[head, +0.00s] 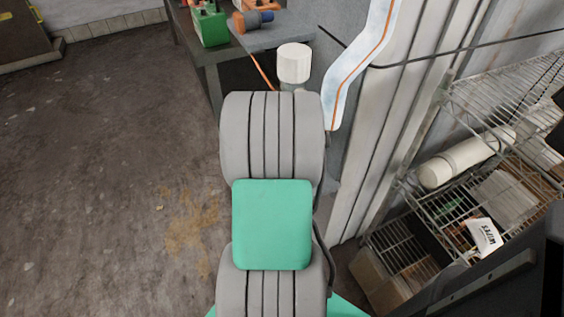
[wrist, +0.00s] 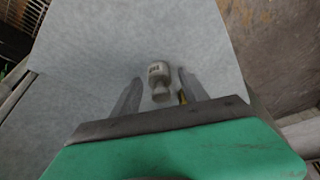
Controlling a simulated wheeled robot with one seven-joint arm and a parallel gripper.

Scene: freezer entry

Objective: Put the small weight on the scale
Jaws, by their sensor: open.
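The small weight (wrist: 160,84), a pale metal piece with a narrow neck and a dark marking, shows in the wrist view on a grey surface (wrist: 100,50). My gripper (wrist: 159,77) is open, with one finger on each side of the weight and gaps visible between fingers and weight. In the head view my own arm hides the gripper and the weight. I cannot make out the scale in either view. A small brass-coloured bit shows beside the right finger in the wrist view; what it belongs to is unclear.
A wire shelf (head: 500,150) with a white roll (head: 465,160) stands at the right. The floor at left (head: 90,170) is clear.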

